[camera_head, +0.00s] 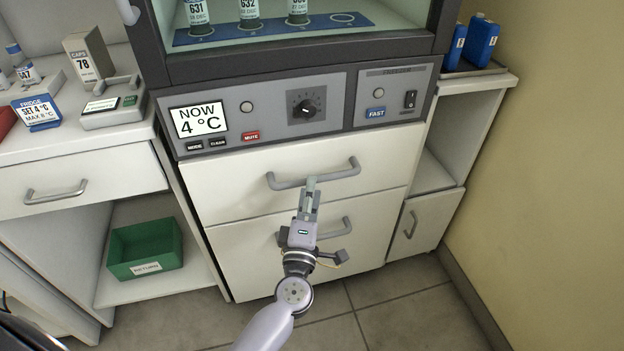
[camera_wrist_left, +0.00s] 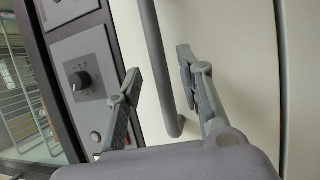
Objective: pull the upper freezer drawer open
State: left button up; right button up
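The upper freezer drawer (camera_head: 235,190) is a wide white front below the control panel, and it looks shut. Its grey bar handle (camera_head: 342,171) runs across the upper middle. My left gripper (camera_head: 310,188) is in front of this handle. In the left wrist view, the two fingers of the left gripper (camera_wrist_left: 160,72) are apart. The handle (camera_wrist_left: 157,45) lies between the fingers in that picture, with gaps on both sides. I cannot tell how deep the handle sits between them. My right gripper is not in view.
A lower white drawer (camera_head: 240,262) has its own handle, partly hidden by my left arm. The grey control panel (camera_head: 345,105) is just above. A green bin (camera_head: 145,248) stands on a low shelf at left. A cupboard (camera_head: 425,222) and yellow wall (camera_head: 555,150) are at right.

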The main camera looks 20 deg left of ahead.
pick_arm(q)
jog(key=shift+x, duration=1.8)
jog(key=shift+c, duration=0.5)
grip_shut()
